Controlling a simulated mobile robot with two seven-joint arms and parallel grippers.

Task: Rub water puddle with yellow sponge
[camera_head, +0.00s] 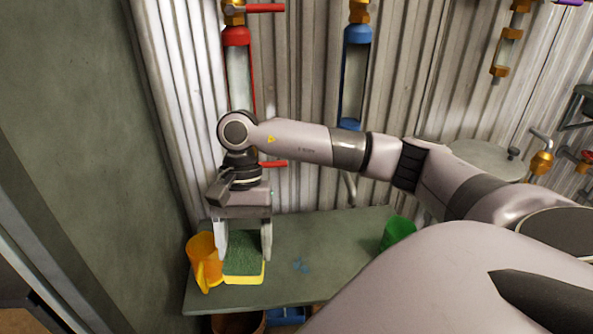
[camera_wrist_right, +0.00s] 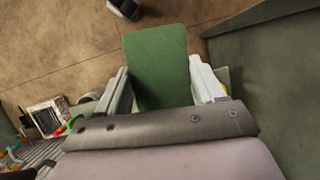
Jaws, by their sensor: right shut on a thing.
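The sponge (camera_head: 244,268) has a green top and a yellow lower layer, and in the right wrist view its green face (camera_wrist_right: 157,60) fills the space between the fingers. My right gripper (camera_head: 243,247) points down and is shut on the sponge, one finger on each side, at the left part of the green-grey table (camera_head: 335,235). I cannot tell whether the sponge touches the table. A small blue water puddle (camera_head: 301,265) lies on the table, right of the sponge and apart from it. My left gripper is not in view.
An orange-yellow cup (camera_head: 203,258) stands close left of the gripper. A green cup (camera_head: 398,231) stands at the table's right. Red (camera_head: 238,75) and blue (camera_head: 353,80) pipe fittings hang on the corrugated wall behind. A grey-green wall (camera_head: 85,130) borders the left. The table between sponge and green cup is clear.

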